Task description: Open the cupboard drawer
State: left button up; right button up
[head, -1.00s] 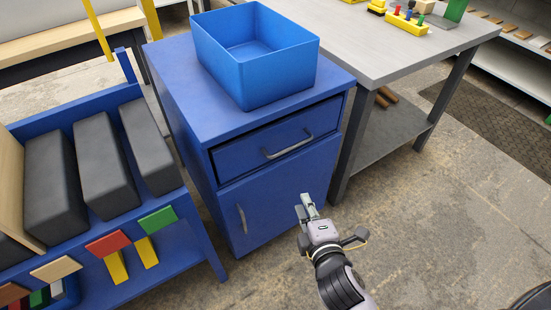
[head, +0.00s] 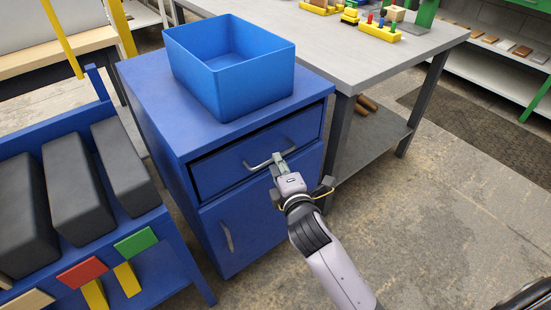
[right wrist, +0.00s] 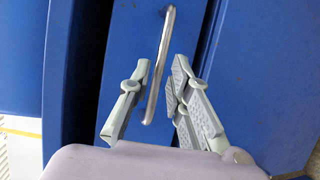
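The blue cupboard (head: 182,150) stands in the middle of the head view, with a drawer (head: 225,172) above a door (head: 258,220). The drawer looks shut, with a dark gap along its top edge. Its silver bar handle (head: 257,166) also shows in the right wrist view (right wrist: 164,50). My right gripper (head: 279,166) is at the drawer handle. In the right wrist view my right gripper (right wrist: 160,82) is open, with the handle between its two fingers and no clear contact on either side. My left gripper is not in view.
An open blue bin (head: 235,88) sits on the cupboard top. A grey table (head: 385,65) with toys stands close to its right. A blue rack (head: 170,245) with dark blocks stands to the left. The floor (head: 430,220) in front and right is clear.

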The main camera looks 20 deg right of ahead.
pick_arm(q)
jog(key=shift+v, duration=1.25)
pick_arm(e)
jog(key=shift+w+d+f, duration=0.1)
jog(key=shift+w+f, duration=0.1)
jog(key=shift+w, duration=0.8)
jog(key=shift+w+f, duration=0.2)
jog(key=shift+w, duration=0.75)
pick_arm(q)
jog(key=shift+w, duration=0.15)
pick_arm(e)
jog(key=shift+c, duration=0.3)
grip_shut()
